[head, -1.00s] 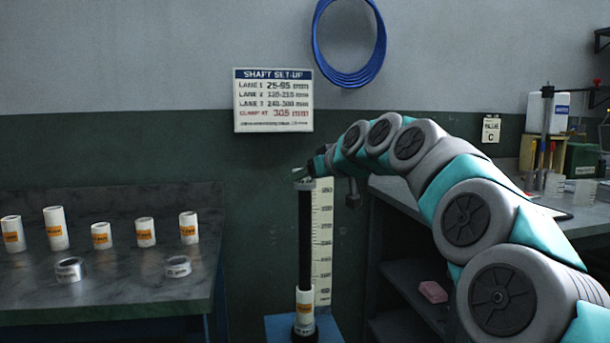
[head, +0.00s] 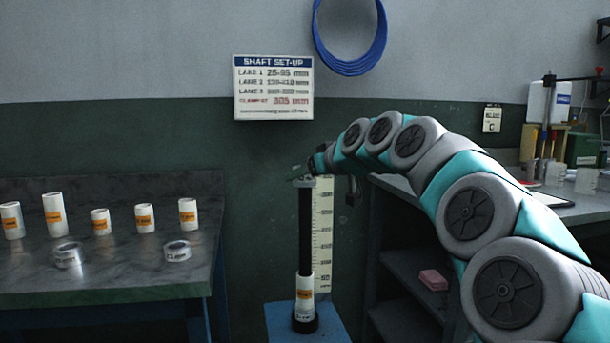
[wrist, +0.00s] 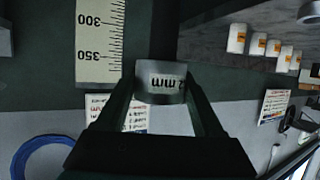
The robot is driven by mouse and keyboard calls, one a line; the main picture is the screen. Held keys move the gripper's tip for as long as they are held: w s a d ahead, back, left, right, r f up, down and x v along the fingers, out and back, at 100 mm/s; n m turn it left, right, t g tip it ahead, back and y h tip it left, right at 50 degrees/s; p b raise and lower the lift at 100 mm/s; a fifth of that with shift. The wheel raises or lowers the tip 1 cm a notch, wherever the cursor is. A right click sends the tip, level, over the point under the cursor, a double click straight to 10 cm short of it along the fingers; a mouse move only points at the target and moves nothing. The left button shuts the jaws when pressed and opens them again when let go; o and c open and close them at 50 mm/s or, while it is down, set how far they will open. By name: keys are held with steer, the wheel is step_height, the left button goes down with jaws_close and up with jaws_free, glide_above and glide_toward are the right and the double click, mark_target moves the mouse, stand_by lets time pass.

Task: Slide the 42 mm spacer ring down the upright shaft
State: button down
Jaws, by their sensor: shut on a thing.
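My gripper (head: 303,174) is at the top of the dark upright shaft (head: 305,230). In the wrist view, which is upside down, my gripper (wrist: 162,98) is shut on a short pale metallic ring (wrist: 155,80) whose printed label reads "2 mm" in part. The dark shaft (wrist: 165,30) lies directly in line with the ring. I cannot tell whether the ring is around the shaft or just above its end. A white sleeve (head: 304,288) with an orange label is low on the shaft, with a silvery ring (head: 304,314) below it. The shaft stands on a blue stand (head: 335,322).
A graduated scale (head: 323,235) stands right beside the shaft. A bench (head: 130,275) at left holds several white sleeves and two silvery clamp rings (head: 177,251). A shelf unit (head: 400,275) with a pink block (head: 433,280) is at right. A sign (head: 273,88) hangs on the wall behind.

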steer(key=shift+f+b, duration=7)
steer(key=shift+f, duration=3.7)
jaws_free()
steer(key=shift+s+d, duration=0.1)
glide_toward(309, 260)
steer(key=p+x, duration=0.1)
steer(key=x, duration=0.2)
steer(key=shift+f, duration=0.1)
